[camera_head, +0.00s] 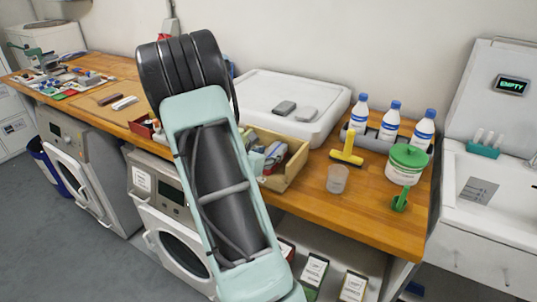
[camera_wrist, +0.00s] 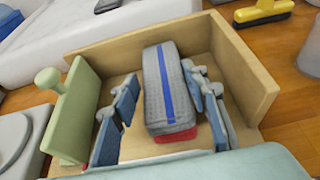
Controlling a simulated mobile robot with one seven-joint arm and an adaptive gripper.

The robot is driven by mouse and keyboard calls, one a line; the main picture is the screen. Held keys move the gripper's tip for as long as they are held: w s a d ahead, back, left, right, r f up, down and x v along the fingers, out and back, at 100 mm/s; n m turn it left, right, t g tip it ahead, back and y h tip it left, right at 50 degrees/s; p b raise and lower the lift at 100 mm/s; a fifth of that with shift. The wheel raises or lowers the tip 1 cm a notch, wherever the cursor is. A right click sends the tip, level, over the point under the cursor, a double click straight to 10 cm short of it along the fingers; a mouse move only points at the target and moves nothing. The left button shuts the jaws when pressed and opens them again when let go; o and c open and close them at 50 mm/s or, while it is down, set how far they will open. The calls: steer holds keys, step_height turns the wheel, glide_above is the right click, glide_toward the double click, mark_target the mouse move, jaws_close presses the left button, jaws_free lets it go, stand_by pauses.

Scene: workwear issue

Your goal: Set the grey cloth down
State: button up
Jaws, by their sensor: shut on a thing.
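The grey cloth (camera_wrist: 158,85), a folded block with a blue stripe along its top, is between the blue-padded fingers of my gripper (camera_wrist: 166,105) in the wrist view. My gripper is shut on it. The cloth is over the inside of an open wooden box (camera_wrist: 245,75), and a red thing (camera_wrist: 176,136) shows under its near end. I cannot tell whether the cloth touches the box floor. In the head view the wooden box (camera_head: 296,168) stands on the counter, and my arm hides part of it.
A green panel with a knob (camera_wrist: 75,112) stands at the box's left side. Behind the box, a white basin-like unit (camera_head: 325,125) bears two grey blocks. To the right on the wooden counter (camera_head: 370,215) are a yellow squeegee (camera_head: 347,150), a clear cup (camera_head: 337,180) and a green-lidded tub (camera_head: 405,168).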

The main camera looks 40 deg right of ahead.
steer(key=o, duration=1.2)
steer(key=shift+c, duration=0.2)
steer(key=shift+r+p, duration=0.25)
steer(key=shift+p, duration=0.15)
steer(key=v, duration=1.2)
steer(key=shift+f, duration=0.1)
